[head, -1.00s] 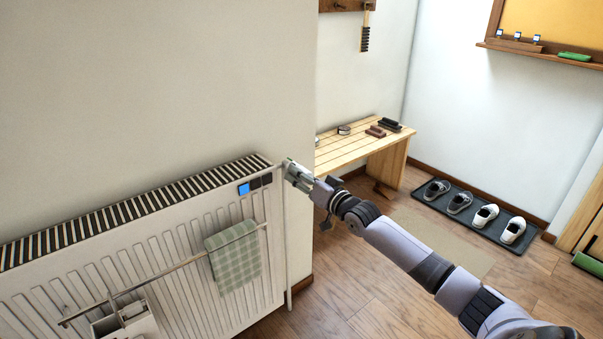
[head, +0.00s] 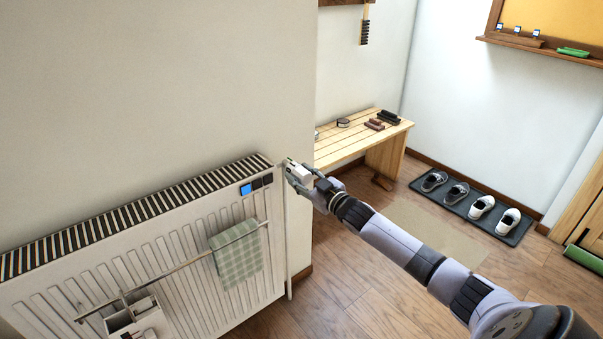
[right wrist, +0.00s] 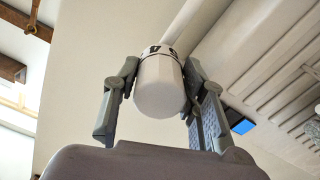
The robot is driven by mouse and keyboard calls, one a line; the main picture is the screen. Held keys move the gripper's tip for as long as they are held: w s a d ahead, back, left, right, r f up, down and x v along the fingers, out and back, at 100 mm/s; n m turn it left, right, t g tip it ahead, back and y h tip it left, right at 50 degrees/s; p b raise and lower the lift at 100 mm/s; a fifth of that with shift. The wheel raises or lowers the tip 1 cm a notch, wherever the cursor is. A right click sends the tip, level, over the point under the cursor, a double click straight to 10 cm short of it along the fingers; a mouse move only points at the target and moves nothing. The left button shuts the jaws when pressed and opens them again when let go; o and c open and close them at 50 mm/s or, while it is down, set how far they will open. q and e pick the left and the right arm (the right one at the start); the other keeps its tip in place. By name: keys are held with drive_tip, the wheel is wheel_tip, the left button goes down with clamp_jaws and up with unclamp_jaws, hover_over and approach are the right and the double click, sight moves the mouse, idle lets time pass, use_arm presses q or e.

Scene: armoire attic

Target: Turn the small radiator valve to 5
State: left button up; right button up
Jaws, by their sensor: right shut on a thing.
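The small radiator valve is a white rounded knob (right wrist: 159,85) in the middle of the right wrist view. Dark marks show on its collar, too small to read with certainty. My right gripper (right wrist: 160,80) has one finger on each side of the knob and is shut on it. In the head view my right gripper (head: 294,172) is at the radiator's upper right corner, and it mostly hides the valve. The white ribbed radiator (head: 188,250) stands against the wall. My left gripper is not in view.
A rail on the radiator's front carries a green checked towel (head: 238,256) and a white holder (head: 135,318). A blue square (head: 247,189) is by the top corner. Behind my right arm are a wooden bench (head: 345,140) and a shoe tray (head: 466,208).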

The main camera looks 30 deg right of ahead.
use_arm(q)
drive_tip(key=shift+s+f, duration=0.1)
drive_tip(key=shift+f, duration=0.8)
use_arm(e)
drive_tip(key=shift+f+n, duration=0.15)
drive_tip(key=shift+n, duration=0.45)
drive_tip(key=o, duration=1.2)
drive_tip(key=shift+c, duration=0.2)
drive_tip(key=s+d, duration=0.1)
drive_tip(key=s, duration=1.1)
